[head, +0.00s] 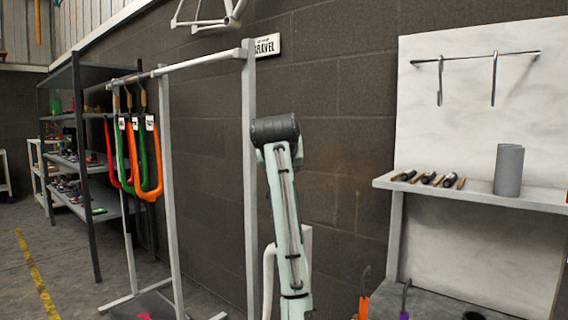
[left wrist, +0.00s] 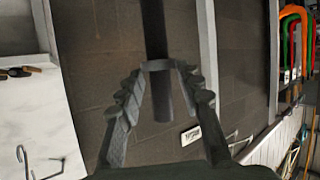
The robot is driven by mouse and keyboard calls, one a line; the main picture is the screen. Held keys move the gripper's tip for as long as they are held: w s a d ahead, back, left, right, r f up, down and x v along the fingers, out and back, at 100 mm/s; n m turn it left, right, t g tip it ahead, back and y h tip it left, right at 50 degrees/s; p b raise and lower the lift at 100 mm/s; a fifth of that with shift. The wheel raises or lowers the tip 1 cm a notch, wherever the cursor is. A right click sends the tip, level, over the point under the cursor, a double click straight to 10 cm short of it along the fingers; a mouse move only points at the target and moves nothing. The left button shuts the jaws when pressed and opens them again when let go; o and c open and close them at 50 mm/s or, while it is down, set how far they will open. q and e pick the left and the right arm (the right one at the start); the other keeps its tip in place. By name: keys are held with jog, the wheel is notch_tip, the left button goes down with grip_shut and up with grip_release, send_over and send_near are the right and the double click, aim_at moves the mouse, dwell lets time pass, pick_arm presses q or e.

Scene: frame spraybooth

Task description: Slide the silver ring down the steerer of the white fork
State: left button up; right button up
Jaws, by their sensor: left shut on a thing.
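In the left wrist view, my left gripper (left wrist: 160,80) has its two ridged fingers closed on a narrow grey band, the silver ring (left wrist: 158,65). A dark upright tube, likely the steerer (left wrist: 154,25), runs in line with the ring and shows on both sides of it, with its end visible beyond. I cannot tell for sure whether the ring is around the tube or in front of it. In the head view, a white curved tube, possibly the white fork (head: 268,262), is partly hidden by my arm. My right gripper is not in view.
A grey rack (head: 250,170) with hanging orange and green forks (head: 150,190) stands at left. At right, a shelf (head: 470,192) holds a grey cylinder (head: 509,170) and several dark-and-tan handles. Two hooks (head: 494,80) hang above. A dark block wall is behind.

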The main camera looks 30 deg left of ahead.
pick_arm(q)
jog(key=shift+f+b, duration=0.45)
jog(key=shift+f, duration=1.15)
notch_tip(320, 180, down, 6)
jog(key=shift+r+b, duration=0.1)
jog(key=shift+b, duration=1.15)
notch_tip(320, 180, down, 5)
jog(key=shift+r+b, duration=0.2)
jog(key=shift+b, duration=0.45)
